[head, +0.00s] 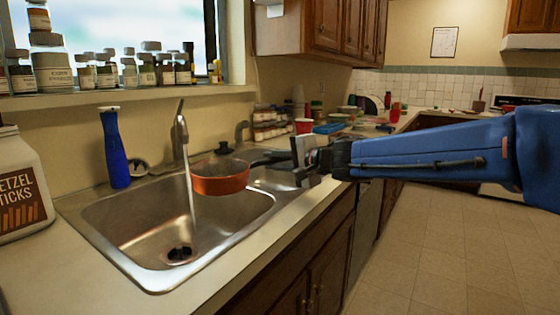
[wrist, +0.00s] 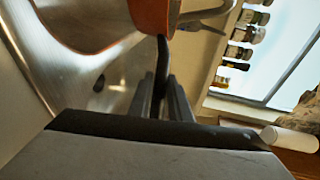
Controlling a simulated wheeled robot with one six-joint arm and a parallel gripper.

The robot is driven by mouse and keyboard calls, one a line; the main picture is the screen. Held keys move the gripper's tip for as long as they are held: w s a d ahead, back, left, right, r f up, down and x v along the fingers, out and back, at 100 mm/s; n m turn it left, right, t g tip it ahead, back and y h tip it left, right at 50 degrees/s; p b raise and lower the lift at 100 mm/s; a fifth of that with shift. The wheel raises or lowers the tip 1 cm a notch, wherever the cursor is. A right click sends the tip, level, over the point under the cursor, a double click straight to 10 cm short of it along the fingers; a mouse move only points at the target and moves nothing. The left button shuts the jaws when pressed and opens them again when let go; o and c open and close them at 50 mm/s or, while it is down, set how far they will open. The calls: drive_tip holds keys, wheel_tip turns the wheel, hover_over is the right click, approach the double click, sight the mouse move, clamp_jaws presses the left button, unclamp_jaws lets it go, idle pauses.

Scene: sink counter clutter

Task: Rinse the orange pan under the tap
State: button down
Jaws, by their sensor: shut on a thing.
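The orange pan (head: 221,181) hangs over the back right part of the steel sink (head: 112,232) in the head view. Its dark handle points right, into my gripper (head: 302,152). My gripper is shut on the handle at the right rim of the sink. The tap (head: 181,135) is running, and its water stream (head: 190,185) falls toward the drain. The stream passes just left of the pan, near its edge; I cannot tell whether they touch. In the wrist view the pan (wrist: 150,14) shows at the top edge, its handle running down between my fingers (wrist: 168,98).
A blue bottle (head: 115,152) stands behind the sink, and a large pretzel jar (head: 20,190) stands at the left. Small jars (head: 270,124) and a red cup (head: 304,126) stand on the counter behind my gripper. The floor at the right is clear.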

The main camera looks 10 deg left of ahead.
drive_tip(key=shift+s+a+x, duration=0.15)
drive_tip(key=shift+s+x, duration=0.1)
drive_tip(key=shift+x, duration=1.2)
drive_tip(key=shift+s+a+x, duration=0.2)
drive_tip(key=shift+s+x, duration=0.1)
drive_tip(key=shift+x, duration=1.1)
drive_tip(key=shift+s+a+x, duration=0.15)
drive_tip(key=shift+s+x, duration=0.1)
drive_tip(key=shift+x, duration=1.2)
drive_tip(key=shift+f, duration=0.2)
drive_tip(key=shift+w, duration=0.15)
drive_tip(key=shift+w+d, duration=0.2)
drive_tip(key=shift+w, duration=0.25)
drive_tip(key=shift+s, duration=0.1)
drive_tip(key=shift+s+a, duration=0.2)
drive_tip(key=shift+s, duration=0.25)
drive_tip(key=shift+d, duration=0.1)
